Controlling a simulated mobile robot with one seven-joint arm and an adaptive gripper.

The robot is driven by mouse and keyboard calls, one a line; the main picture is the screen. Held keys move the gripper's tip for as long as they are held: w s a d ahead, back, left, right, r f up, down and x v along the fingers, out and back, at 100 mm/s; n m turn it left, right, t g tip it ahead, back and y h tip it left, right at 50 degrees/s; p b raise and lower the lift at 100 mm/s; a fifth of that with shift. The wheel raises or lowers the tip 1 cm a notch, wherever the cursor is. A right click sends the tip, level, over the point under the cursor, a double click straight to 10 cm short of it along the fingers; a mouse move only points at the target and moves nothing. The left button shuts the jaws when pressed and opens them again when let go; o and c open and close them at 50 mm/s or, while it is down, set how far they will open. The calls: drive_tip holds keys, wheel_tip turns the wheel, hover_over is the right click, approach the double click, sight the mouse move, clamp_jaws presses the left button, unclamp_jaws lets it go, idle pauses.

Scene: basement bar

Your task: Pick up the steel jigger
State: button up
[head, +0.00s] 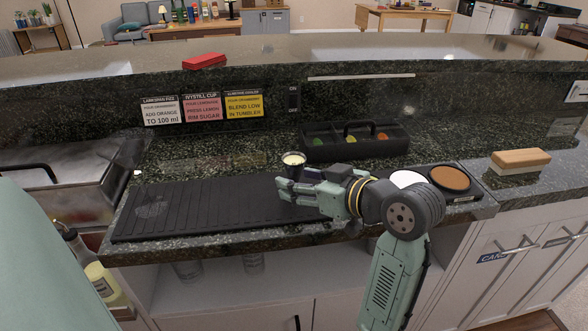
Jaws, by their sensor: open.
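The steel jigger (294,160) looks like a small metal cup with a pale, cream-coloured top opening. It stands upright near the middle of the counter, at the back edge of the black ribbed bar mat (225,209). My gripper (290,186) is open and reaches in from the right, low over the mat. Its fingers point left and sit just in front of the jigger's lower part, hiding its base. I cannot tell whether the fingers touch it or lie on both sides of it.
A black caddy (318,153) with garnish compartments stands just behind right. A clear glass (152,205) is on the mat's left. A rimmer tray (480,190) and a wooden-topped block (521,158) are right. Recipe cards (202,108) and a red box (204,61) are behind.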

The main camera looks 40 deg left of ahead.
drive_tip(key=shift+x, duration=1.2)
clamp_jaws()
